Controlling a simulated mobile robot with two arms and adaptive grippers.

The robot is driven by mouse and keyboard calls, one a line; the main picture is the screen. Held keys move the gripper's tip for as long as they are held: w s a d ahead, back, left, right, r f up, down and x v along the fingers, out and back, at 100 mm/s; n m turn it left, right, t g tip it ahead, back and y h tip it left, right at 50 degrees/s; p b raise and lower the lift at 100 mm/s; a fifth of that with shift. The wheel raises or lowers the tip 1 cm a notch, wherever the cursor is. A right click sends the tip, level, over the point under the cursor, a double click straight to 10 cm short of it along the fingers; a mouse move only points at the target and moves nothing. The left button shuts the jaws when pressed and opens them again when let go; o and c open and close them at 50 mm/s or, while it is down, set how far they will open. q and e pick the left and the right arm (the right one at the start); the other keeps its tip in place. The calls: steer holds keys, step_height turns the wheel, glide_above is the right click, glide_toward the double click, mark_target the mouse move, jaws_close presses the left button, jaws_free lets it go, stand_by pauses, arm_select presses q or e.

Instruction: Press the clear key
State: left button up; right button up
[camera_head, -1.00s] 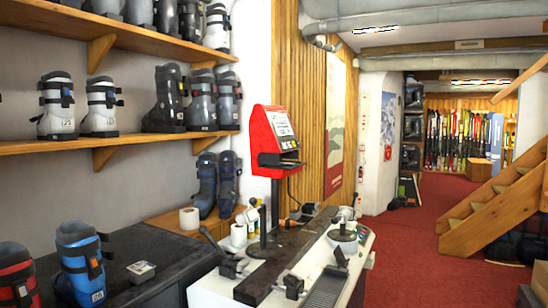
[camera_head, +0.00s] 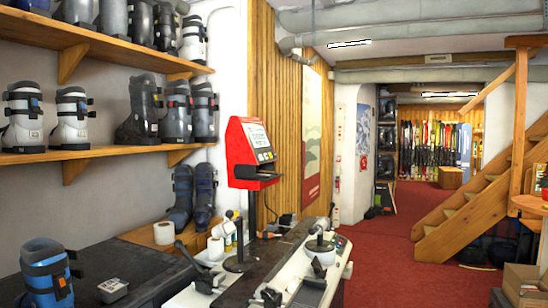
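A red machine (camera_head: 242,134) with a sloped front panel stands on a dark post above the binding bench, in the middle of the head view. Its panel (camera_head: 258,138) has a pale upper area and small keys (camera_head: 265,156) low down. They are too small to tell which one is the clear key. A dark opening shows below the panel. Neither my left nor my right gripper is in view.
The binding bench (camera_head: 296,270) holds clamps and a dark rail. A dark counter (camera_head: 150,262) with a blue boot (camera_head: 46,275) is at left. Shelves (camera_head: 110,155) of boots line the wall. Red carpet (camera_head: 400,262) is open at right, before wooden stairs (camera_head: 470,215).

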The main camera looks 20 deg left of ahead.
arm_select(q)
jaws_close()
stand_by(1.3)
